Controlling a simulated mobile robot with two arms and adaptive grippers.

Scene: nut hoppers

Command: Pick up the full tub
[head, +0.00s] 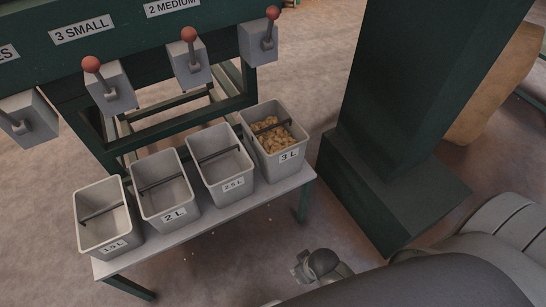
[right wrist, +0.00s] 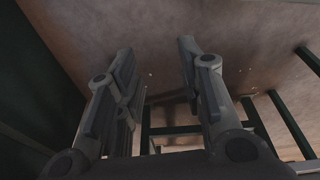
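The grey 3 L tub (head: 271,166) stands at the right end of the bench and holds tan nuts (head: 272,134). A dark bar crosses it just above the nuts. The 2.5 L tub (head: 221,185), 2 L tub (head: 172,205) and 1.5 L tub (head: 113,236) beside it look empty, each with a dark bar across. My right gripper (head: 304,267) is low in the head view, in front of the bench and apart from the tubs. In the right wrist view its fingers (right wrist: 157,52) are spread with nothing between them. My left gripper is not in view.
The tubs share a low grey bench (head: 211,219) with green legs. Behind it, a green hopper frame (head: 185,108) carries red-knobbed levers (head: 191,55). A thick green post (head: 398,120) on a wide base stands right of the bench. Open floor lies in front.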

